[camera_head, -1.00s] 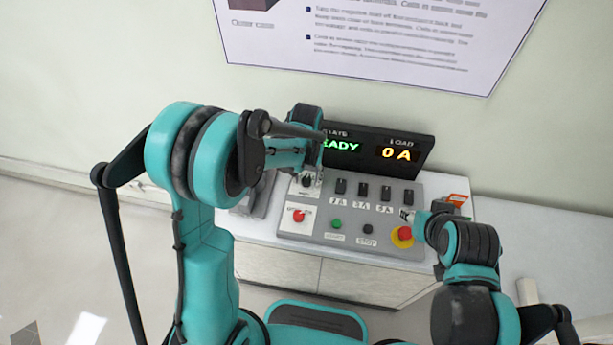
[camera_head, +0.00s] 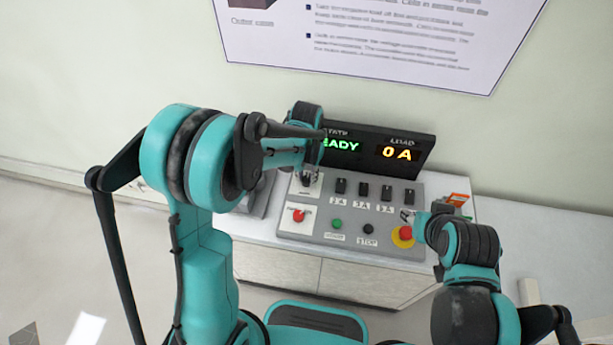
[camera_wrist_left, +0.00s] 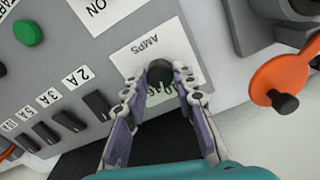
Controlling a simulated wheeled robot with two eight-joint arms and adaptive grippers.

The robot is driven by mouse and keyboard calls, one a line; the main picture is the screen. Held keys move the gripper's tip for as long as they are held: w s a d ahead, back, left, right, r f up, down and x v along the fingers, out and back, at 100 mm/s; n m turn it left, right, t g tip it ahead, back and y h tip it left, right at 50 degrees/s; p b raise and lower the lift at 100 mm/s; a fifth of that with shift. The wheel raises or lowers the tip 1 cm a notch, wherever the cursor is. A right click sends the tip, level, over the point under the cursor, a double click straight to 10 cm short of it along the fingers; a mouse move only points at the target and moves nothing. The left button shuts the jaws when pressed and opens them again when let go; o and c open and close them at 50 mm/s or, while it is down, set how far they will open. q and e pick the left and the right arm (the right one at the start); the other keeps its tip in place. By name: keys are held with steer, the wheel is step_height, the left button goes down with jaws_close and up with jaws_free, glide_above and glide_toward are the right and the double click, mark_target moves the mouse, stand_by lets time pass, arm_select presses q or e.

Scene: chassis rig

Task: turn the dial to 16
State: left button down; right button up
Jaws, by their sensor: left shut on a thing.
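The dial (camera_wrist_left: 159,70) is a small black knob on a white plate marked AMPS in the left wrist view. My left gripper (camera_wrist_left: 157,84) is shut on it, one finger on each side. The pointer and the scale marks around the dial are mostly hidden by the fingers, so I cannot read its setting. In the head view the left gripper (camera_head: 307,176) is at the upper left of the grey control panel (camera_head: 318,222), largely hidden by my arm. My right gripper (camera_head: 408,216) is by the red and yellow button (camera_head: 402,236); its fingers are too small to judge.
A black display (camera_head: 375,150) behind the panel shows green letters, partly covered, and 0 A. Several black switches (camera_head: 364,190) stand right of the dial. Below are a red button (camera_head: 299,215), a green button (camera_head: 337,224) and a black button (camera_head: 368,228).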

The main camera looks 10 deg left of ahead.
mark_target(307, 179)
arm_select(q)
steer(key=m, duration=0.5)
steer(key=shift+b, duration=0.4)
steer(key=shift+m, duration=0.4)
steer(key=c, duration=1.2)
jaws_free()
step_height(307, 179, up, 12)
